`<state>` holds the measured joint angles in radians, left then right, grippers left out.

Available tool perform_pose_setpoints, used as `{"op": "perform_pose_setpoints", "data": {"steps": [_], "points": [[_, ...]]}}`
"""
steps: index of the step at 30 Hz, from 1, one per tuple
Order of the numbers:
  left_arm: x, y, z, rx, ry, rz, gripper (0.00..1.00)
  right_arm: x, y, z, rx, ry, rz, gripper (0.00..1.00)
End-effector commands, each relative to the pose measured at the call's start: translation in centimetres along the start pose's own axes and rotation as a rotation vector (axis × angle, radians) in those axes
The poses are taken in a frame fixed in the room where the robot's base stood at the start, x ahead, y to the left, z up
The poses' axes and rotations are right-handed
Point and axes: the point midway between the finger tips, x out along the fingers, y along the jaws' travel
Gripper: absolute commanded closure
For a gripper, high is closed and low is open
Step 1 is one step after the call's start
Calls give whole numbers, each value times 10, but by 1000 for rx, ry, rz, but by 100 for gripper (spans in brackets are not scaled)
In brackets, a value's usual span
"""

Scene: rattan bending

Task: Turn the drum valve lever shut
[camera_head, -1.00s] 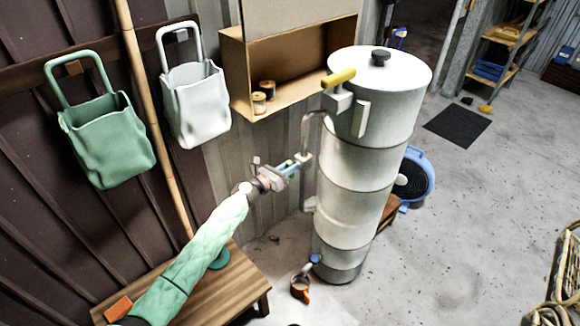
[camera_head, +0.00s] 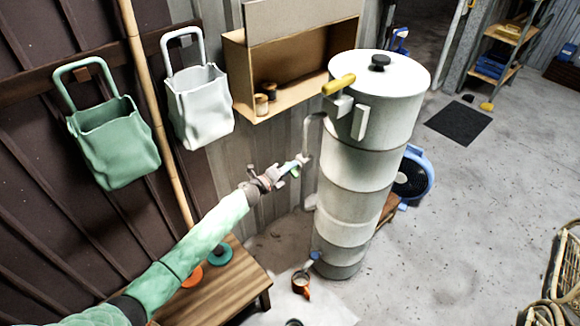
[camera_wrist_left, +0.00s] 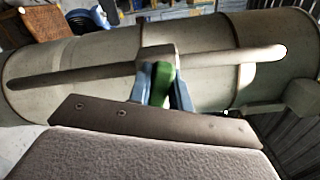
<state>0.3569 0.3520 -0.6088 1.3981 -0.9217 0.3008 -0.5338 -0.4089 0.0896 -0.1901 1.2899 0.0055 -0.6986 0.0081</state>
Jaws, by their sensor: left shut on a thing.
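The tall white drum (camera_head: 357,165) stands upright in the middle of the head view, with a thin pipe (camera_head: 308,135) down its left side. My left gripper (camera_head: 297,163) is at a small valve on this pipe, left of the drum. In the left wrist view, the gripper's blue fingers (camera_wrist_left: 160,88) are shut on the green valve lever (camera_wrist_left: 162,74), one on each side. The valve body (camera_wrist_left: 156,56) sits on the pipe (camera_wrist_left: 215,57), just beyond the fingertips. The fingers hide part of the lever. My right gripper is not in view.
A yellow handle (camera_head: 338,84) sticks out near the drum's top. An orange cup (camera_head: 301,284) stands near the blue tap (camera_head: 315,256) at its foot. A wooden bench (camera_head: 225,290) lies below my arm. A box shelf (camera_head: 285,95) hangs behind. Open floor lies right.

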Motion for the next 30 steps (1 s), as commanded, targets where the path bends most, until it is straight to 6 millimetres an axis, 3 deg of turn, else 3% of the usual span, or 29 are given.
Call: {"op": "perform_pose_setpoints", "data": {"steps": [13, 30], "points": [[0, 3, 0, -298, -1, 2, 100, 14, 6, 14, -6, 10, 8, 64], [0, 5, 0, -377, -3, 2, 100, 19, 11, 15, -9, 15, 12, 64]]}}
